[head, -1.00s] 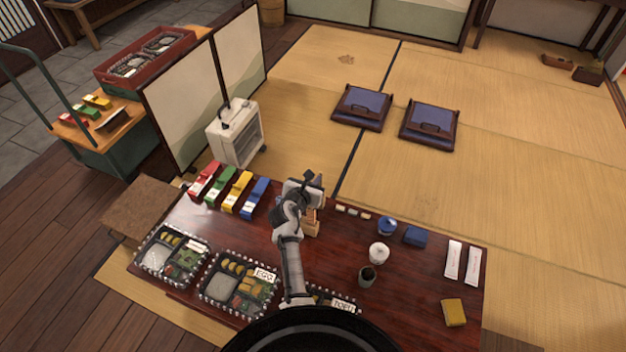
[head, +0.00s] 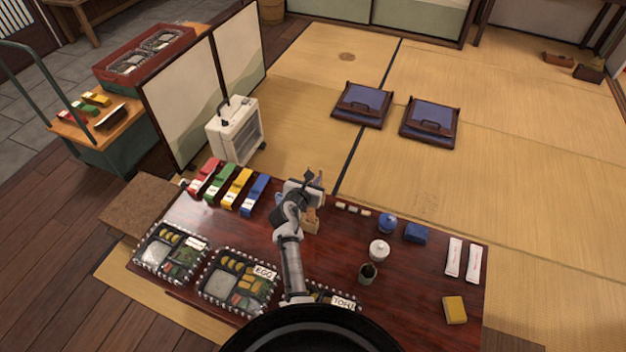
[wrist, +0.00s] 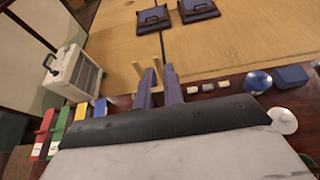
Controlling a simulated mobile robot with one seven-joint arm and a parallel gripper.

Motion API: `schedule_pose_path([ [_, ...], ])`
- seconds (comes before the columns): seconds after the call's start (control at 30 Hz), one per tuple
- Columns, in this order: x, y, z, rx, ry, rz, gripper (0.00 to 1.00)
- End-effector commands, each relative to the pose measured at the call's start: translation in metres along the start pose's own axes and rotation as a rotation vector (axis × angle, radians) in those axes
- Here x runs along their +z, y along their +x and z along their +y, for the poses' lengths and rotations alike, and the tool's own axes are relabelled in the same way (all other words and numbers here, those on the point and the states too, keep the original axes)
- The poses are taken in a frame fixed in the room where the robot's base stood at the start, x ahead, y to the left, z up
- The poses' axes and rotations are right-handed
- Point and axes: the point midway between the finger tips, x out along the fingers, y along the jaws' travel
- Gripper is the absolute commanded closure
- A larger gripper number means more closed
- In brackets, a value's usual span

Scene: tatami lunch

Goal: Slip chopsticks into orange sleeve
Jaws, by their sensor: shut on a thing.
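My gripper (wrist: 160,77) reaches over the dark red table with its two bluish fingers close together. Pale wooden sticks, apparently the chopsticks (wrist: 157,63), show at the fingertips, and the gripper is shut on them. In the head view my gripper (head: 314,182) is above the table's far edge, and the sticks are too small to make out. Two white paper sleeves (head: 454,258) (head: 473,263) with small printed marks lie side by side at the table's right end, well away from the gripper. I cannot make out which one is orange.
A lidded white cup (head: 379,250), dark cup (head: 367,273), blue pot (head: 387,223) and yellow cloth (head: 454,309) stand right. Bento trays (head: 237,281) line the near edge.

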Motion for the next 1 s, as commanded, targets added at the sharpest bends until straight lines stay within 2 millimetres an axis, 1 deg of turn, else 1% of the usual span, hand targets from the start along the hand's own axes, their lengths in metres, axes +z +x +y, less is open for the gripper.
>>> schedule_pose_path([
  [0.37, -0.001, 0.0004, 0.0, 0.0, 0.0, 0.0, 1.0],
  [0.4, -0.001, 0.0004, 0.0, 0.0, 0.0, 0.0, 0.85],
  [0.57, -0.0009, 0.0004, 0.0001, 0.0, 0.0, 0.0, 0.65],
  [0.73, -0.0009, 0.0004, 0.0001, 0.0, 0.0, 0.0, 0.65],
  [0.77, -0.0009, 0.0004, 0.0001, 0.0, 0.0, 0.0, 0.64],
  [0.9, -0.0009, 0.0004, 0.0001, 0.0, 0.0, 0.0, 0.45],
  [0.93, -0.0009, 0.0004, 0.0001, 0.0, 0.0, 0.0, 0.43],
  [1.0, -0.0009, 0.0004, 0.0001, 0.0, 0.0, 0.0, 0.43],
])
